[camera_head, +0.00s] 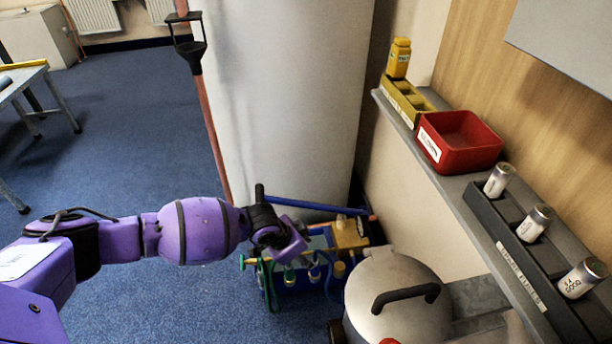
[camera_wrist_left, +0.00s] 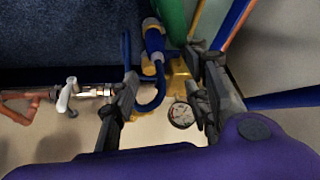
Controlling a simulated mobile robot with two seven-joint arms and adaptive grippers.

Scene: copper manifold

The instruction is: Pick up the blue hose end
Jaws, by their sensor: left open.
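My left gripper (camera_head: 284,240) is above the manifold on the floor beside the grey cylinder. In the left wrist view its two fingers (camera_wrist_left: 168,72) are spread apart, with nothing held between them. A blue hose end (camera_wrist_left: 153,38) with a yellow band shows between and just beyond the fingertips. A blue hose loop (camera_wrist_left: 152,103) curves below it, near the left finger. In the head view a blue hose (camera_head: 331,283) hangs at the manifold's right side, and the gripper partly hides the fittings. My right gripper is not in view.
A brass block (camera_head: 349,233), a pressure gauge (camera_wrist_left: 181,115) and a green hose (camera_head: 268,290) crowd the manifold. A straight blue tube (camera_head: 315,206) runs behind the gripper. A rounded metal vessel (camera_head: 397,305) stands in front right. A shelf with a red bin (camera_head: 462,139) is at right.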

